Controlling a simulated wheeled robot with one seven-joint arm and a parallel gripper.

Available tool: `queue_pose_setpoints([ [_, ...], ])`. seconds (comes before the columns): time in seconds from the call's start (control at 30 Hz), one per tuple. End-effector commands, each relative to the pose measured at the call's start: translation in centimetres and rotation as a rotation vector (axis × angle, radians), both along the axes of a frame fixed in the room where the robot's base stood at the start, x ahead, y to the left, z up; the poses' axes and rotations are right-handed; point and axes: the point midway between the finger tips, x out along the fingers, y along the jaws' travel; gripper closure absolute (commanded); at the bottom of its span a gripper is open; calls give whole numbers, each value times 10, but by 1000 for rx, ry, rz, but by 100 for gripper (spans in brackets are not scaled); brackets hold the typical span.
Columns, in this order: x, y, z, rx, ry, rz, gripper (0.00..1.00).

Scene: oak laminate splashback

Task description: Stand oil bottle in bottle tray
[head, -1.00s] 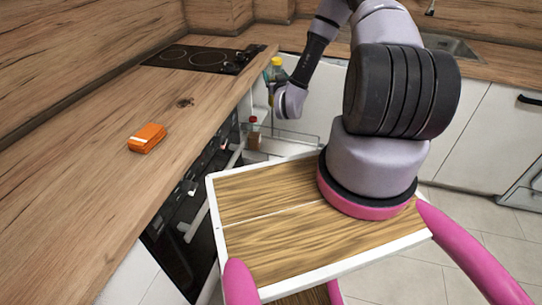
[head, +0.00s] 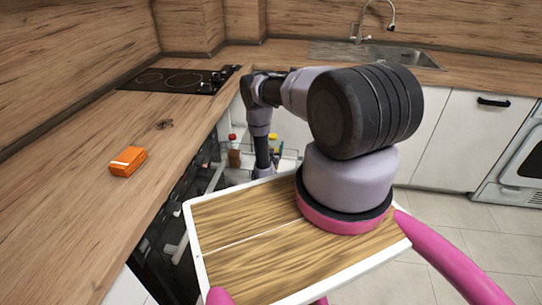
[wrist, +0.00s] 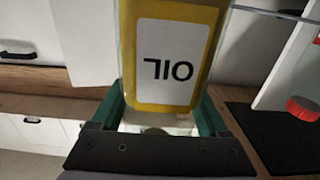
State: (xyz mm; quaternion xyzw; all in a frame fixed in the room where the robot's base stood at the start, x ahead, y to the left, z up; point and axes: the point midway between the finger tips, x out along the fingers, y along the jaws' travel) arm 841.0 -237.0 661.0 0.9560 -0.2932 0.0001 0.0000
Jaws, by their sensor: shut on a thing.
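The oil bottle (wrist: 185,15), yellow with a white OIL label, fills the upper middle of the wrist view. My gripper (wrist: 165,112) is shut on it, with a green finger on each side. In the head view the bottle's yellow top (head: 273,138) shows just right of my forearm, low beside the wire-railed bottle tray (head: 291,153). My arm and the board hide the jaws and the bottle's base there. I cannot tell whether the bottle touches the tray floor.
A red-capped bottle (head: 234,156) stands left of my forearm; its red cap (wrist: 302,108) shows at right in the wrist view. The counter (head: 130,215) holds an orange box (head: 127,161) and a black hob (head: 180,79). A sink (head: 385,53) is at the back.

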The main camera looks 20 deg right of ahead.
Motion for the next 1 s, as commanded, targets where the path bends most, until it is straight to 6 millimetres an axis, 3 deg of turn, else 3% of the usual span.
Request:
queue_pose_setpoints([
  [0.37, 1, 0, -43, -1, -2, 2, 100],
  [0.77, 1, 0, -47, -3, -2, 2, 100],
  [0.8, 1, 0, -48, -1, 0, 2, 11],
  [0.83, 1, 0, -48, -1, 0, 1, 0],
  [1.0, 1, 0, -48, -1, 0, 1, 0],
])
